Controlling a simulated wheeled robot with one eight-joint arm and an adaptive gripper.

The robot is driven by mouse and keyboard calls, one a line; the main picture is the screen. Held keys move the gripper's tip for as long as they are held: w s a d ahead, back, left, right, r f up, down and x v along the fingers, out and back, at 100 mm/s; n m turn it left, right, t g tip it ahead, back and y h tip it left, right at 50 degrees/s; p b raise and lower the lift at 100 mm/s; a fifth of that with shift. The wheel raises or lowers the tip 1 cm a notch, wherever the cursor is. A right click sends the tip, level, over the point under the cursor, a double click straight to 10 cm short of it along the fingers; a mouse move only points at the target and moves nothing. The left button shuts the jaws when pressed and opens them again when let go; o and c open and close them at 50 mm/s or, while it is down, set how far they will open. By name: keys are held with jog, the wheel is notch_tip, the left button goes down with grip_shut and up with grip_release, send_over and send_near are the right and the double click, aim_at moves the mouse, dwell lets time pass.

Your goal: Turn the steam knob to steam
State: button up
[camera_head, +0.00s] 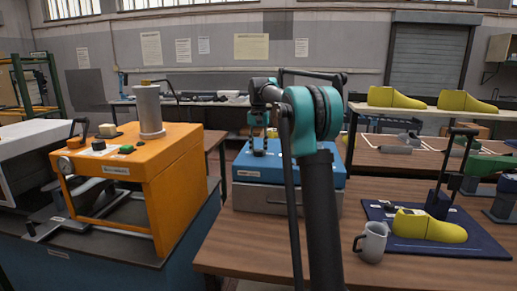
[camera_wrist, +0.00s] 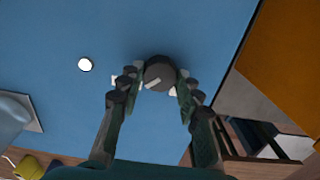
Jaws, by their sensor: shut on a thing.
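The steam knob (camera_wrist: 159,73) is a round dark knob with a pale pointer mark on top, set on the blue steam box (camera_wrist: 130,30). In the wrist view the pointer mark runs slantwise from lower left to upper right. My gripper (camera_wrist: 152,84) has its two fingers on either side of the knob and is shut on it. In the head view the blue box (camera_head: 330,172) stands on the wooden table, with my gripper (camera_head: 258,145) reaching down onto its top from above. My arm hides part of the box, and the knob's setting cannot be read there.
A white round button (camera_wrist: 85,64) sits on the box left of the knob. An orange machine (camera_head: 175,185) stands to the left. A grey mug (camera_head: 372,243) and a yellow last (camera_head: 430,228) on a dark blue mat (camera_head: 480,247) are at the right.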

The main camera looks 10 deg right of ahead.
aim_at(259, 150)
dwell(0.3)
jog(key=o, duration=1.2)
jog(key=shift+c, duration=0.2)
jog(key=shift+r, duration=0.1)
notch_tip(259, 150, up, 12)
jog(key=shift+s, duration=0.15)
